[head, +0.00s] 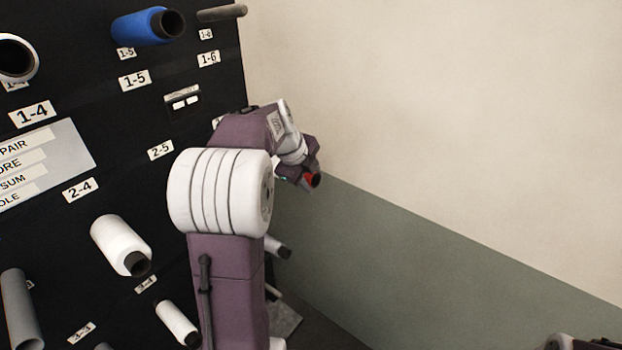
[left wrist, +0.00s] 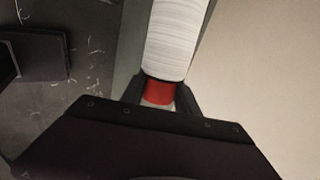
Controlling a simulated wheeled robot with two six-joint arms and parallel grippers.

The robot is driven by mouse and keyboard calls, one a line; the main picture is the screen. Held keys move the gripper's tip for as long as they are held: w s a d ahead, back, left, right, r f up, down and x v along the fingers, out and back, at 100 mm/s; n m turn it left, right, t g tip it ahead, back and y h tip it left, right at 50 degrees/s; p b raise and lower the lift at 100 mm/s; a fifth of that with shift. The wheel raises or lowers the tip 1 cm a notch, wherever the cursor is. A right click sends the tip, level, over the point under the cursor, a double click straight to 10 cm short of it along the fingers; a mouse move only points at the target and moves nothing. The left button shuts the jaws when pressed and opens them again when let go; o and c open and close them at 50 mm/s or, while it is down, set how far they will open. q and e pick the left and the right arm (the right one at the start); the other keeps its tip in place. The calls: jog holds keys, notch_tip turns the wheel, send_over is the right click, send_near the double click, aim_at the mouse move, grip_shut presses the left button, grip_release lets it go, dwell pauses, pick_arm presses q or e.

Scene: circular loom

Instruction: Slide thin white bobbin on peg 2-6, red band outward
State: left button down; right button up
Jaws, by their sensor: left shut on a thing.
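My left gripper (head: 308,177) is at the right edge of the black board, in front of the pale wall. It is shut on a thin white bobbin (left wrist: 178,40) at its red-banded end. In the head view only a small part of the bobbin (head: 313,180) shows, with red at the tip. In the left wrist view the red band (left wrist: 158,92) sits between the fingers of the left gripper (left wrist: 160,98), and the white body extends away from them. Peg 2-6 cannot be made out; my left arm covers that part of the board. My right gripper is not in view.
A blue bobbin (head: 148,26) sits near labels 1-5, and a bare peg (head: 222,12) stands above label 1-6 (head: 208,59). A white bobbin (head: 120,245) is below label 2-4. Lower pegs hold another white bobbin (head: 176,323) and a grey one (head: 20,310). Space by the wall is free.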

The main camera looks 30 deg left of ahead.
aim_at(275, 162)
pick_arm(q)
jog(key=shift+a, duration=0.1)
jog(key=shift+w+a+f, duration=0.15)
jog(key=shift+a+f, duration=0.05)
jog(key=shift+a, duration=1)
jog(key=shift+w+a+f, duration=0.1)
jog(key=shift+a+f, duration=0.05)
jog(key=shift+a, duration=1.05)
jog(key=shift+w+a+f+p, duration=0.1)
jog(key=shift+a+f+p, duration=0.1)
jog(key=shift+a, duration=1.05)
jog(key=shift+w+a+f+p, duration=0.1)
jog(key=shift+a+f+p, duration=0.1)
jog(key=shift+a, duration=1)
jog(key=shift+a, duration=0.15)
jog(key=shift+a+p, duration=0.3)
jog(key=shift+a, duration=0.2)
jog(key=c, duration=0.8)
grip_release()
jog(key=shift+c, duration=0.2)
